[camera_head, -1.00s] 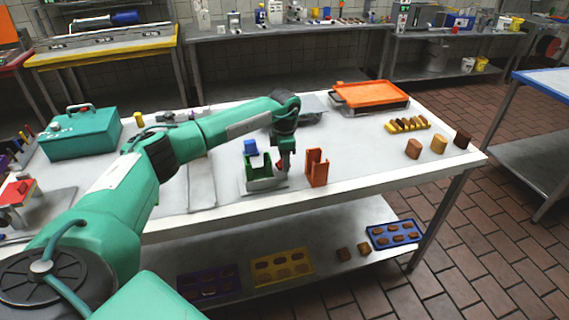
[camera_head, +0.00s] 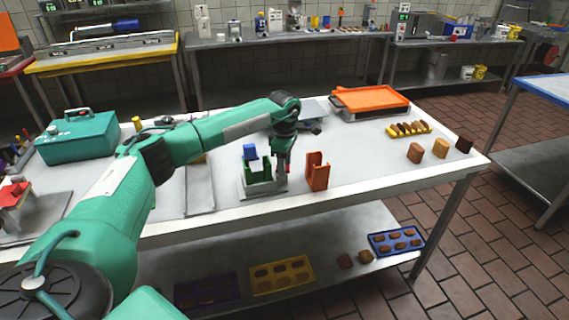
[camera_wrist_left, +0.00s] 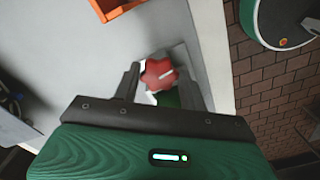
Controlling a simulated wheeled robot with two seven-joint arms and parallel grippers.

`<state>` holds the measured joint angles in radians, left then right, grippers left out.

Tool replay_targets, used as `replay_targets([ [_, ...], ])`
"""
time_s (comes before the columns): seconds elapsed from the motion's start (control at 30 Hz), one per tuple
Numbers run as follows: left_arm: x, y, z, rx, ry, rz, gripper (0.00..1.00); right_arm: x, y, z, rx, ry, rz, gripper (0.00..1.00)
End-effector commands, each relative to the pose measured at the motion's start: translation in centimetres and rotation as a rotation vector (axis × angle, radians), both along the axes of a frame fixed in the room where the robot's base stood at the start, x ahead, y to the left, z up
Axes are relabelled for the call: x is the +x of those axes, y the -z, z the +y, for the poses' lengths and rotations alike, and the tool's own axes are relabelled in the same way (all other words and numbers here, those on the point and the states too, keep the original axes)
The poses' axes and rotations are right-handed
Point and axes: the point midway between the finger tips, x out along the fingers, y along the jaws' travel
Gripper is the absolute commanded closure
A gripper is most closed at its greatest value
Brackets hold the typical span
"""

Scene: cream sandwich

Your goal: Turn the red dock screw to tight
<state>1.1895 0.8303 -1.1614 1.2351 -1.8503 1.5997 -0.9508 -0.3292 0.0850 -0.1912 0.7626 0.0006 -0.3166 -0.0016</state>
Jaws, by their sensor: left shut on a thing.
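The red dock screw (camera_wrist_left: 158,74) is a star-shaped knob with a pale mark. It sits between the two fingers of my left gripper (camera_wrist_left: 160,84) in the left wrist view, and the gripper is shut on it. In the head view my left gripper (camera_head: 283,167) points down at the right side of the green dock (camera_head: 259,171), which stands on a grey base plate. There the screw is mostly hidden by the fingers. A green part also shows below the screw in the left wrist view. My right gripper is not in view.
An orange upright holder (camera_head: 317,172) stands close to the right of the gripper. A blue block (camera_head: 249,152) is at the dock's back. A teal toolbox (camera_head: 78,138), an orange-topped tray (camera_head: 370,99) and brown and yellow blocks (camera_head: 441,148) share the table (camera_head: 370,160).

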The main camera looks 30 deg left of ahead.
Motion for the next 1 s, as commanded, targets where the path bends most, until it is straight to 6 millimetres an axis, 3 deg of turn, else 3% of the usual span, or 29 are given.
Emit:
replay_targets([
  [0.27, 0.1, -0.2, 0.1, -0.001, -0.002, -0.004, 0.8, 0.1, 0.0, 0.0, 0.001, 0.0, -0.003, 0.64],
  [0.3, 0.1, -0.2, 0.1, -0.001, -0.002, -0.004, 0.52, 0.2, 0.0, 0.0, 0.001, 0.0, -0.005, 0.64],
  [0.4, 0.1, -0.2, 0.0, -0.001, -0.002, -0.004, 0.36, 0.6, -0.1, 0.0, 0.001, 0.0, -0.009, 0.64],
  [0.77, 0.1, -0.6, 0.0, 0.0, -0.002, -0.003, 0.36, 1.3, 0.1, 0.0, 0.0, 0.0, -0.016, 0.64],
  [1.0, 0.1, -4.9, 0.0, 0.0, -0.002, -0.006, 0.36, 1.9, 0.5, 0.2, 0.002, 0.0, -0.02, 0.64],
])
